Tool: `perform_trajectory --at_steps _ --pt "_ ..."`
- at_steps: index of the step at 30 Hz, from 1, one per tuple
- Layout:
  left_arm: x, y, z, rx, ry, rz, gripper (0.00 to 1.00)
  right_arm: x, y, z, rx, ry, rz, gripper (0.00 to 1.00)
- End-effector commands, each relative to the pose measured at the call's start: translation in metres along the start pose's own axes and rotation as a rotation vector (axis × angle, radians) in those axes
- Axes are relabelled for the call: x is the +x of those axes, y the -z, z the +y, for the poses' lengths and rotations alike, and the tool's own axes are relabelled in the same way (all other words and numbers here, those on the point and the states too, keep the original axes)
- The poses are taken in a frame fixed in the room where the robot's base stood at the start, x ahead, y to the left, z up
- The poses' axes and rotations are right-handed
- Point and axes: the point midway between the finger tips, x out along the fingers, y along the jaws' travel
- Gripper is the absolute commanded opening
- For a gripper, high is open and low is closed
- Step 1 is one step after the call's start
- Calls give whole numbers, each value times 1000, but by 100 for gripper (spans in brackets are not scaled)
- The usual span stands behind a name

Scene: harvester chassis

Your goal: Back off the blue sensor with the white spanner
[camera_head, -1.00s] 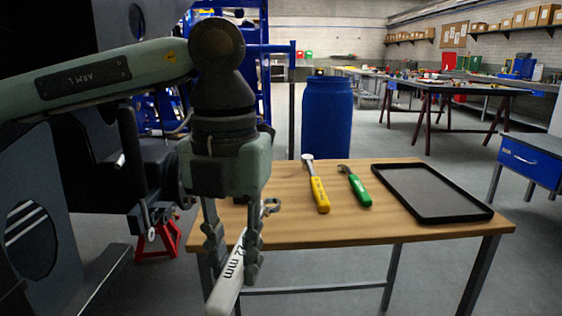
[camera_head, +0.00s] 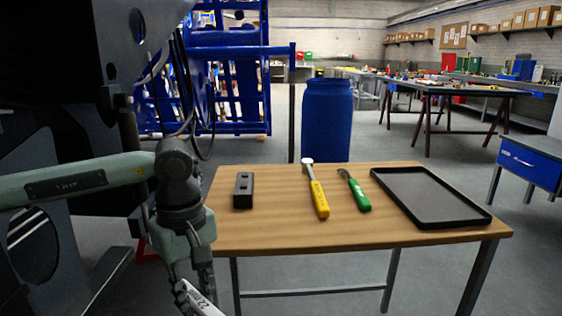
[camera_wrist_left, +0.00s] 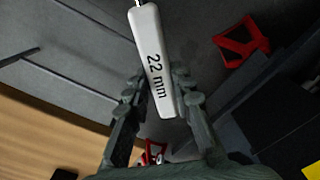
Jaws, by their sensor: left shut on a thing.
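My left gripper (camera_head: 190,283) is at the lower left of the head view, in front of the table's left end. It is shut on the white spanner (camera_head: 205,305), whose handle is marked 22 mm. In the left wrist view the white handle (camera_wrist_left: 150,45) runs between the two fingers, and its far end is cut off by the top edge. I cannot make out the blue sensor in either view. My right gripper is not in view.
On the wooden table (camera_head: 280,232) are a black block (camera_head: 243,190), a yellow-handled tool (camera_head: 318,197), a green-handled tool (camera_head: 358,193) and a black tray (camera_head: 437,218). A blue barrel (camera_head: 327,120) stands behind. Dark chassis panels (camera_head: 60,90) fill the left side.

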Motion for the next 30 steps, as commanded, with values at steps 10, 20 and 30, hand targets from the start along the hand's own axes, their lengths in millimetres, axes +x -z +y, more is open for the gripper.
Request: perform_trajectory --at_steps 10,20,30 --pt "40 29 -20 641 -1 -1 0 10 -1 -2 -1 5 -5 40" --pt "49 36 -25 812 -2 1 0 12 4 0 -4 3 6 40" --pt "50 35 -25 811 -2 0 0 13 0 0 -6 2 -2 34"
